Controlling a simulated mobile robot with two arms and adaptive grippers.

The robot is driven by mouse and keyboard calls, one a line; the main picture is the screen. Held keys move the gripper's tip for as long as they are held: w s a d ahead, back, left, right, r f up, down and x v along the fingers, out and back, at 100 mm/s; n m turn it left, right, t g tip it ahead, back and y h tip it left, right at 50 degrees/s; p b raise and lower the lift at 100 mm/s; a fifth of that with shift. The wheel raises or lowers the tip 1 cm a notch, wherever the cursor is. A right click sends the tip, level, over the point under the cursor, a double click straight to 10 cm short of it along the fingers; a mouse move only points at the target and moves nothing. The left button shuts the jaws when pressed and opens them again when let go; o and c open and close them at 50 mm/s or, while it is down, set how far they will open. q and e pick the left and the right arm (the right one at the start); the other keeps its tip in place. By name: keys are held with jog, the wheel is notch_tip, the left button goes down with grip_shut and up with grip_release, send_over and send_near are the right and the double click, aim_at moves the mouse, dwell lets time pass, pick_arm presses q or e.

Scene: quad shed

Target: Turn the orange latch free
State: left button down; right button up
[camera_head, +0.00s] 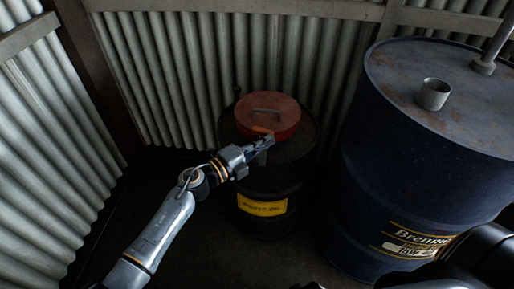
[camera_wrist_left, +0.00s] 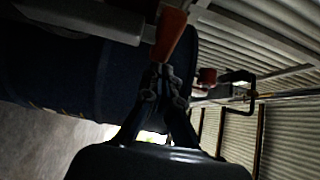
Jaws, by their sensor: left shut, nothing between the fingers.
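A dark drum (camera_head: 262,205) with a yellow label stands in the corner, with a round red lid (camera_head: 285,107) and a grey handle on top. The orange latch (camera_head: 261,130) shows as a small piece at the lid's front edge, partly behind my gripper. My left gripper (camera_head: 266,144) is at the front rim of the drum, just below the latch, with its fingers shut and empty. In the left wrist view the orange latch (camera_wrist_left: 169,35) rises just beyond the fingertips (camera_wrist_left: 160,72). I cannot tell whether they touch it.
A large blue drum (camera_head: 430,155) with a short pipe stub (camera_head: 433,94) stands close on the right. Corrugated walls (camera_head: 160,75) close in the back and left. The floor (camera_head: 160,180) left of the dark drum is clear.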

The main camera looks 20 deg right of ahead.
pick_arm(q)
notch_tip(320, 180, up, 10)
pick_arm(e)
jog(key=shift+w, duration=0.3)
dwell(0.3)
pick_arm(q)
jog(key=shift+w, duration=0.1)
jog(key=shift+f, duration=0.1)
pick_arm(e)
jog(key=shift+s, duration=0.1)
